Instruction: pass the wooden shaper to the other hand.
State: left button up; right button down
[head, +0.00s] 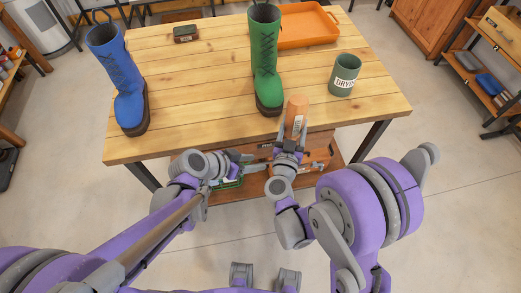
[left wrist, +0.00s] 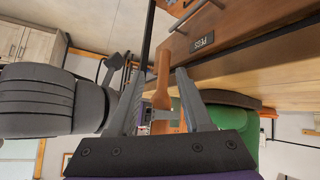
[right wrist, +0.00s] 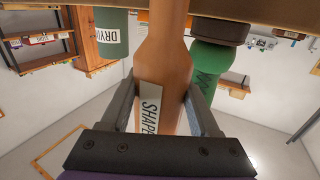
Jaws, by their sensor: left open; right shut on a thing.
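The wooden shaper (head: 297,108) is an orange-brown wooden piece with a white label. It stands roughly upright in my right gripper (head: 289,146), at the table's front edge. In the right wrist view the shaper (right wrist: 165,65) lies between the fingers of my right gripper (right wrist: 162,98), which is shut on it. My left gripper (head: 246,163) is open and empty, left of the right gripper and in front of the table. In the left wrist view the shaper (left wrist: 163,72) shows beyond and between the open fingers of my left gripper (left wrist: 160,88), apart from them.
The green boot stands close behind the shaper.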

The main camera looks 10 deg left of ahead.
pick_arm(q)
jog(key=w+d+f+m+h, duration=0.1)
jog(key=w+d, duration=0.2)
jog(key=w+d+f+m+t+h, duration=0.1)
jog(key=w+d+f, duration=0.1)
jog(key=w+d, duration=0.1)
jog(key=w+d+f+m+t+h, duration=0.1)
jog(key=w+d+f, duration=0.1)
jog(key=w+d, duration=0.2)
jog(key=shift+w+d+f, duration=0.1)
jog(key=shift+w, duration=0.55)
jog(key=shift+s, duration=0.1)
grip_shut()
pick_arm(e)
jog(key=shift+c, duration=0.2)
grip_release()
